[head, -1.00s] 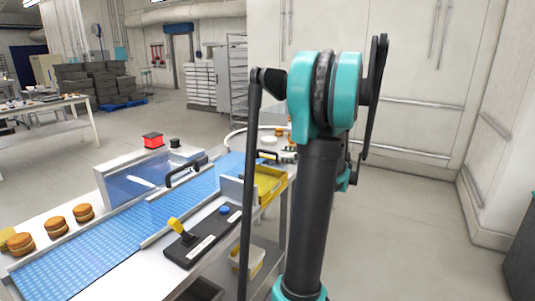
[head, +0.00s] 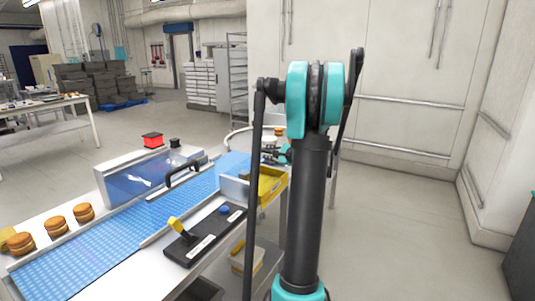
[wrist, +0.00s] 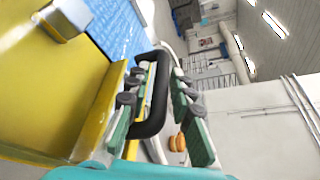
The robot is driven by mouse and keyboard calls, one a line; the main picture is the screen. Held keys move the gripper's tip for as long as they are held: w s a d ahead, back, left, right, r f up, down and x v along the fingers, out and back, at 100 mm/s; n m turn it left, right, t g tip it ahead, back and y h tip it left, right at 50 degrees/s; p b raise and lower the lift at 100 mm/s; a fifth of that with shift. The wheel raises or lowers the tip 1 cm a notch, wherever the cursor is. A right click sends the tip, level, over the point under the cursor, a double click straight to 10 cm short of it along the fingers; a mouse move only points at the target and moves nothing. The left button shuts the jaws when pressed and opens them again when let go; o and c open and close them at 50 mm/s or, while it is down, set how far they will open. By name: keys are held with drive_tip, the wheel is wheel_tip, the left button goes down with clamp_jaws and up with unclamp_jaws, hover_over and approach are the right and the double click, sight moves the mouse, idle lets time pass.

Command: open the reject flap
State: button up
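A black U-shaped handle (wrist: 161,95) stands at the edge of a yellow panel (wrist: 100,108) in the wrist view; this looks like the reject flap, though its hinge is not clear. My gripper (wrist: 165,105) is open, with one finger on each side of the handle's bar. A gap shows between the bar and the right finger; contact with the left finger cannot be told. In the head view my gripper (head: 279,154) is small and partly hidden behind my arm, near the yellow bin (head: 268,188).
The blue conveyor belt (head: 110,231) has a clear guard (head: 135,180) with another black handle (head: 182,173). Filled rounds (head: 55,226) stand at left. Floor at right is clear.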

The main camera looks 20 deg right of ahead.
clamp_jaws()
drive_tip(key=shift+s+a+r+n, duration=0.15)
drive_tip(key=shift+r+n, duration=0.25)
drive_tip(key=shift+r, duration=0.4)
drive_tip(key=s+a+r+n+t+y, duration=0.2)
drive_tip(key=s+a+r+n+t, duration=0.2)
drive_tip(key=s+a+r+n, duration=0.9)
drive_tip(key=shift+s+a+r+n+t, duration=0.25)
drive_tip(key=shift+a+r+n, duration=0.55)
drive_tip(key=shift+a, duration=1.2)
drive_tip(key=shift+w+r, duration=0.1)
drive_tip(key=shift+r, duration=0.05)
